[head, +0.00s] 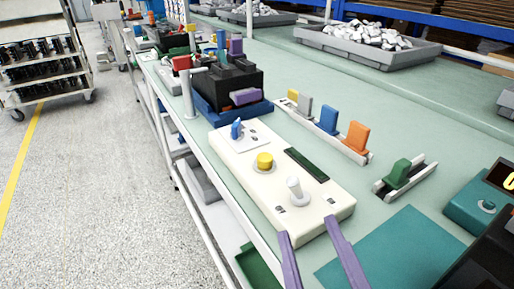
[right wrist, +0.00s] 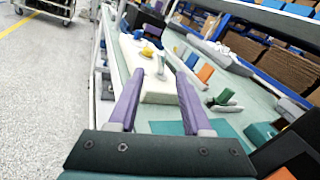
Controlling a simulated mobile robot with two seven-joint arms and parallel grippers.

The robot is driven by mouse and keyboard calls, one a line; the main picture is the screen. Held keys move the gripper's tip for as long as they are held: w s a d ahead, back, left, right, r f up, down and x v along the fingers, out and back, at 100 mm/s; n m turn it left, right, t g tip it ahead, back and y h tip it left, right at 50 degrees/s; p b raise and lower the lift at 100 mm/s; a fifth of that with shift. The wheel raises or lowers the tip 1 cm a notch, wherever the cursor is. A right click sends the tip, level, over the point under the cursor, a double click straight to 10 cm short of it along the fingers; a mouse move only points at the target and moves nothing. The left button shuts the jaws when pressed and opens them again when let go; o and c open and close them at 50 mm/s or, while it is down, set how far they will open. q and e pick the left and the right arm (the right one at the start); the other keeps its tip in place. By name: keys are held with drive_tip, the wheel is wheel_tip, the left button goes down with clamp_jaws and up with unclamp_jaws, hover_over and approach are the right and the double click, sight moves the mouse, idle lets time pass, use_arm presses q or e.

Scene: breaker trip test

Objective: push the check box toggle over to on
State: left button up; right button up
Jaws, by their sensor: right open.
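The check box (head: 240,160) is a long cream box on the green bench. Its top carries a white toggle lever (head: 295,188) near the close end, a yellow button (head: 264,161), a blue knob (head: 237,129) and a dark green strip. The lever stands up with a slight tilt; I cannot tell which setting is on. My right gripper (head: 309,228) is open and empty, its purple fingers at the box's close end, short of the lever. In the right wrist view the lever (right wrist: 161,66) shows between the fingertips (right wrist: 159,76). My left gripper is not in view.
A rail (head: 325,135) with coloured blocks and a holder with a green block (head: 398,172) lie right of the box. A black device on a blue base (head: 228,85) stands behind it. A teal mat (head: 400,250) lies in front. The bench's left edge is close.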

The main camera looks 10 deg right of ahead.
sight(295, 189)
drive_tip(key=w, duration=0.6)
drive_tip(key=w+b, duration=0.1)
drive_tip(key=w, duration=0.2)
drive_tip(key=shift+d+r, duration=0.1)
drive_tip(key=shift+d, duration=0.25)
clamp_jaws()
